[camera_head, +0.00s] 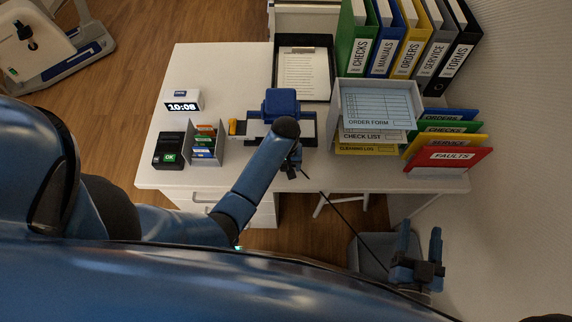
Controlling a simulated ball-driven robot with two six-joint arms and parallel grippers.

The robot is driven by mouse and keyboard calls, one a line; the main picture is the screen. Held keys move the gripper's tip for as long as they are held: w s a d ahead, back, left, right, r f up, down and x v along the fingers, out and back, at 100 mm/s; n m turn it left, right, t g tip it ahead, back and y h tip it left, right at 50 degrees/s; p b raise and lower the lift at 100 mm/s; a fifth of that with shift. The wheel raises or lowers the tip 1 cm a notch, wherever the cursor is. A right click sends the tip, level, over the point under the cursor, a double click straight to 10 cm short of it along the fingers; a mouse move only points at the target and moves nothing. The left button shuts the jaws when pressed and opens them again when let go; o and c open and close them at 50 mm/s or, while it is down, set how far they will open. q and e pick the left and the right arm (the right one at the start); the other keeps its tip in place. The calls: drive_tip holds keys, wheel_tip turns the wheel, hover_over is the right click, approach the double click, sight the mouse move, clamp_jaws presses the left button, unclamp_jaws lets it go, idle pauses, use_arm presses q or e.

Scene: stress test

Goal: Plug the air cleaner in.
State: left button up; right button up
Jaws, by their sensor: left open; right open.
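No air cleaner, plug or socket can be made out for certain. A thin dark cable (345,216) runs from beside my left gripper, past the desk's front edge, down to near my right gripper; its ends are hidden or too small to tell. My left gripper (291,168) is at the desk's front edge, partly hidden by its own arm; it is open, and I cannot tell whether it touches the cable. My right gripper (420,229) is open and empty, below the desk's front right in the picture, fingers pointing up the picture.
The white desk (225,70) bears a clock (182,101), a card terminal (168,150), a card holder (206,144), a blue device (281,103), a clipboard tray (303,40), stacked paper trays (380,105) and folders (448,158). A grey bin-like container (366,262) stands below. A white machine (30,50) stands far left.

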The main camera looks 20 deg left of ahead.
use_arm(q)
drive_tip(key=shift+c, duration=0.3)
drive_tip(key=c, duration=1)
drive_tip(key=shift+r, duration=0.1)
drive_tip(key=shift+r+p, duration=3.35)
drive_tip(key=shift+r, duration=6.55)
